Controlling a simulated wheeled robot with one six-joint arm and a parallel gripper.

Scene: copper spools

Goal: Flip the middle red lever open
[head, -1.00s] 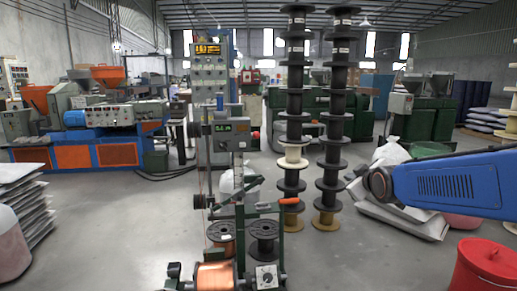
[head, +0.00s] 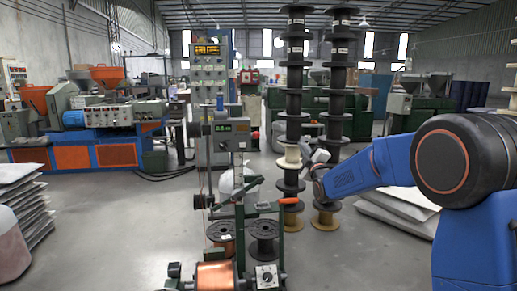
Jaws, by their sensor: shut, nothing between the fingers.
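A red-orange lever handle (head: 289,201) sticks out to the right from the middle of the dark green winding machine (head: 240,215), at the end of a green arm. I cannot tell from this view whether the lever is open or closed. My gripper (head: 313,155) is small and grey at the end of my blue arm, up and to the right of the lever and apart from it. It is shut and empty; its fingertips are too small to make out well.
Tall stacks of black spools (head: 331,120) stand behind my gripper. Copper-wound spools (head: 215,275) sit low on the machine. A grey control box (head: 231,134) is above the lever. White sacks (head: 395,212) lie at the right.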

